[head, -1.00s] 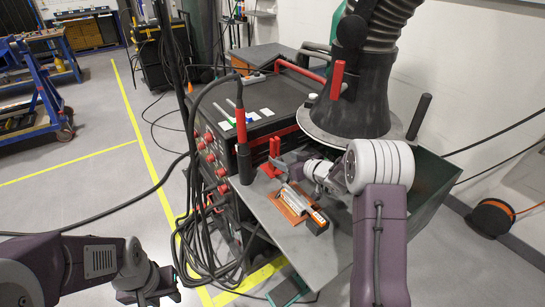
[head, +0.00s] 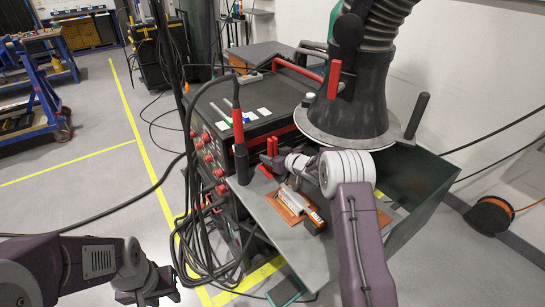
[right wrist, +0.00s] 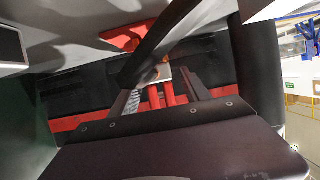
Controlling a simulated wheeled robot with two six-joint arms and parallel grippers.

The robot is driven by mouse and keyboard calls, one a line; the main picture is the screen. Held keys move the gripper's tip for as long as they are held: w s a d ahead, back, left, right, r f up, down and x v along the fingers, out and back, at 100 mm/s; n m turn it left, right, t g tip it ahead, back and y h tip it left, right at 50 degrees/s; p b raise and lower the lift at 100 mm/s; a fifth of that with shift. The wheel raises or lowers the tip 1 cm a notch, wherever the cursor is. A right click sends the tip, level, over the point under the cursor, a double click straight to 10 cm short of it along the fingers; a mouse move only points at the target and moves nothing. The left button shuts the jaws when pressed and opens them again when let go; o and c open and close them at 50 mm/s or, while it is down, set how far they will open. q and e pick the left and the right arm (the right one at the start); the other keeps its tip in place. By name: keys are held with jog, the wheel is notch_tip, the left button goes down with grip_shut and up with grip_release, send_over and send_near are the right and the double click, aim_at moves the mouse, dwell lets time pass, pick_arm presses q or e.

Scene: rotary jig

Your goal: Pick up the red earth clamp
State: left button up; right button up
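The red earth clamp (head: 272,147) stands at the left edge of the grey side shelf, beside the welding machine, partly hidden by my right gripper (head: 274,160). In the right wrist view its two red handles (right wrist: 168,94) lie between the fingers of my right gripper (right wrist: 162,92). Those fingers are apart, with a gap on each side of the handles. A dark bar crosses in front of the clamp's upper part there. My left gripper (head: 160,287) is at the lower left, far from the clamp, over the floor; its fingers are too unclear to judge.
The welding machine (head: 205,120) with hanging black cables is left of the clamp. A black torch with a red section (head: 238,125) stands close by. A fume hood (head: 345,105) rises behind my right arm. An orange plate (head: 288,211) with a workpiece lies on the shelf (head: 300,250).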

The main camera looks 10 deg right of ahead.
grip_shut()
jog(key=shift+r, duration=0.1)
